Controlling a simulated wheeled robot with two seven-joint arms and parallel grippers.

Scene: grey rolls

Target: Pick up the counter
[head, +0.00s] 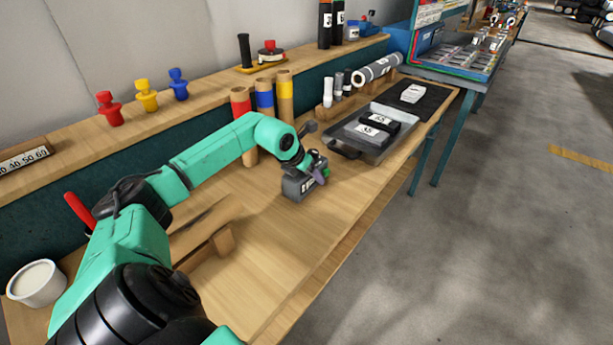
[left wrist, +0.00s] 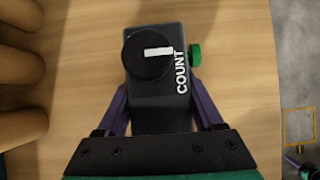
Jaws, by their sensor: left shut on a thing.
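The counter is a dark grey box (head: 298,188) on the wooden bench in the head view. In the left wrist view the counter (left wrist: 172,95) shows a round black dial with a white bar, the word COUNT, and a green knob on its right side. My left gripper (head: 318,172) is at the counter; in the left wrist view its purple fingers (left wrist: 160,108) lie along both sides of the box, shut on it. I cannot tell whether the counter is lifted off the bench. My right gripper is not in view.
A dark tray (head: 345,150) with black and white packs lies beyond the counter. Tall rolls with red, blue and yellow bands (head: 264,100) stand behind my arm. A wooden holder (head: 205,248) and a white tub (head: 36,284) are nearer. The bench front is clear.

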